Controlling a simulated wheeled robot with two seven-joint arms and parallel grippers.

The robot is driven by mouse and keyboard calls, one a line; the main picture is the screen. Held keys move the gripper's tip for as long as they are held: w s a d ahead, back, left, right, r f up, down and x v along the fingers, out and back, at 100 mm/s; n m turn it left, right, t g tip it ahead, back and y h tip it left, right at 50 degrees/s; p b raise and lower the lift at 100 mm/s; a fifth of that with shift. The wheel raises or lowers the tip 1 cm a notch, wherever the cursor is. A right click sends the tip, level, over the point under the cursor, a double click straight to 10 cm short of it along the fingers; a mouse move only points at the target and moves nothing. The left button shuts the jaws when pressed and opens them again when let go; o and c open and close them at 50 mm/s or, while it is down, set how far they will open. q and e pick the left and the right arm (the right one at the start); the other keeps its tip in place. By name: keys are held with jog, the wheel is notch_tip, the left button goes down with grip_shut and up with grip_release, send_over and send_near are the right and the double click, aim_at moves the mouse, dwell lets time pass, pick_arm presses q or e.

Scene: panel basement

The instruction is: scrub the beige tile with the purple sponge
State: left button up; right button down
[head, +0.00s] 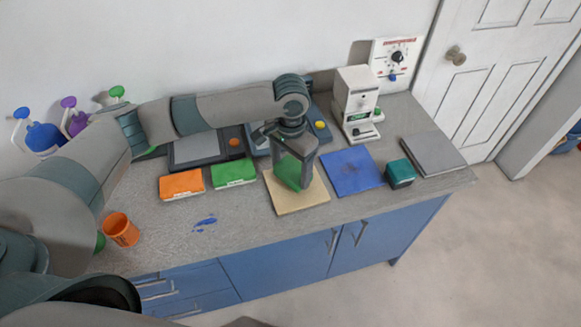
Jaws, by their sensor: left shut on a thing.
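The beige tile (313,197) lies flat on the grey counter near its front edge. My left gripper (291,178) points down over the tile's left and middle part. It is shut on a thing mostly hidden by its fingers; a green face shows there. I cannot tell whether the tips or the held thing touch the tile. I see no sponge that is plainly purple. My right gripper is not in view.
A blue tile (352,171), a teal block (399,174) and a grey slab (434,153) lie to the right. Green (234,171) and orange (181,184) blocks lie left. An orange cup (121,230) and blue smear (205,222) are further left. A white machine (356,100) stands behind.

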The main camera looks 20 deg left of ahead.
pick_arm(q)
jog(key=shift+f, duration=0.7)
jog(key=shift+f, duration=0.3)
jog(key=shift+d, duration=0.1)
dwell(0.3)
jog(key=shift+w+d+r+p, duration=0.1)
jog(key=shift+w+d+p, duration=0.2)
jog(key=shift+w+d, duration=0.2)
jog(key=shift+w+d+p, duration=0.4)
jog(key=shift+w+d, duration=0.35)
jog(key=shift+d, duration=0.25)
jog(key=shift+p, duration=0.4)
jog(key=shift+f, duration=0.25)
jog(key=shift+s, duration=0.1)
